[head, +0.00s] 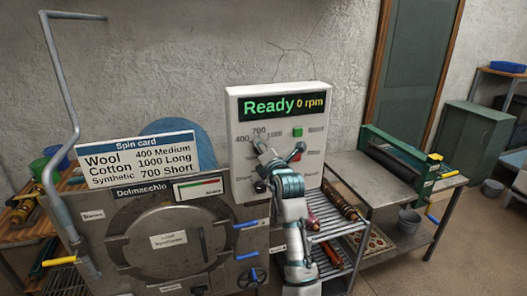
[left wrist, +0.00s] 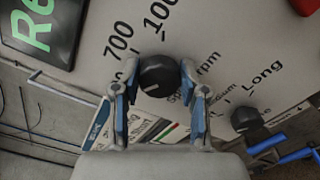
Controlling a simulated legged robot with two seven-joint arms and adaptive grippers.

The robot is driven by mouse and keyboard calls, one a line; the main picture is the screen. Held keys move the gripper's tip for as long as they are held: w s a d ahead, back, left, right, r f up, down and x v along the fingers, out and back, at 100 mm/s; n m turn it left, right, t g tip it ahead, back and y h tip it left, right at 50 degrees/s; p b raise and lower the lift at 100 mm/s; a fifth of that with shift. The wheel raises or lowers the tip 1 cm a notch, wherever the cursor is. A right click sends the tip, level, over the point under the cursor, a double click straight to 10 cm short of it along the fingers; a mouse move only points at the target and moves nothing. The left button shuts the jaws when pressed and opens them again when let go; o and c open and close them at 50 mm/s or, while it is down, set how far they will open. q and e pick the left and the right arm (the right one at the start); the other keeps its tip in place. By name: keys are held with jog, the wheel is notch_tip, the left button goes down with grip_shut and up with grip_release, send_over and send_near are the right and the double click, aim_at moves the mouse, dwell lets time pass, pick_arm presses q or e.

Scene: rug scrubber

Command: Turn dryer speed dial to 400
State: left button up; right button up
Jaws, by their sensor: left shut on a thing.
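The dryer control panel (head: 312,172) stands upright behind the machine, its screen (head: 283,106) reading "Ready 0 rpm". The speed dial (left wrist: 158,75) is a round black knob with a short white mark on its lower left side in the left wrist view. The 700 label (left wrist: 118,38) is at its upper left; another label to its left is mostly covered by a finger. My left gripper (head: 279,153) is at the panel, its blue-padded fingers (left wrist: 157,92) on both sides of the dial and shut on it. My right gripper is out of view.
A second black knob (left wrist: 247,120) sits close by, near the "Long" label. The spin card (head: 136,159) lists wool 400 medium. Green (head: 298,132) and red buttons are on the panel. A wringer table (head: 405,180) stands to the right.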

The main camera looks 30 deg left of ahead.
pick_arm(q)
jog(key=shift+f, duration=0.5)
jog(key=o, duration=1.1)
jog(key=shift+w+a+r, duration=0.1)
jog(key=shift+r, duration=0.05)
jog(key=v, duration=1.2)
